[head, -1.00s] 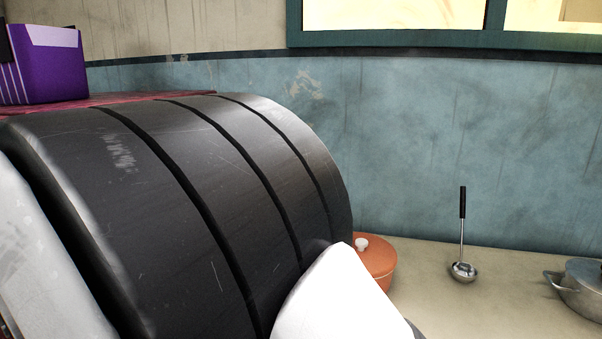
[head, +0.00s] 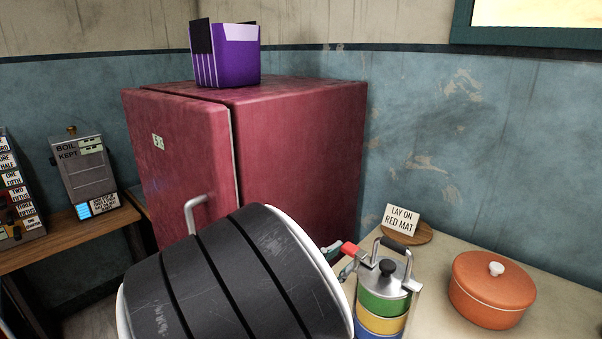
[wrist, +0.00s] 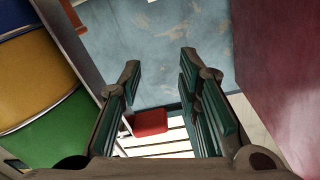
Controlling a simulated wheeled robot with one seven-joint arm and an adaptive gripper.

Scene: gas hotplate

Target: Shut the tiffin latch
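The tiffin (head: 381,305) stands on the counter in the head view, with green, yellow and blue tiers, a silver lid with a black knob and a carry handle. Its red latch tab (head: 350,248) sticks out to the left near the lid. My gripper (wrist: 160,64) is open beside the tiffin's left side; in the head view my black arm hides most of it. In the wrist view the red tab (wrist: 150,122) shows between the spread fingers, apparently not gripped. The tiffin's yellow and green tiers (wrist: 45,135) fill the left of that view.
A red fridge (head: 300,150) stands close behind my arm, with a purple box (head: 226,55) on top. An orange pot (head: 492,290) is right of the tiffin. A grey device (head: 85,170) is on a wooden table at left.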

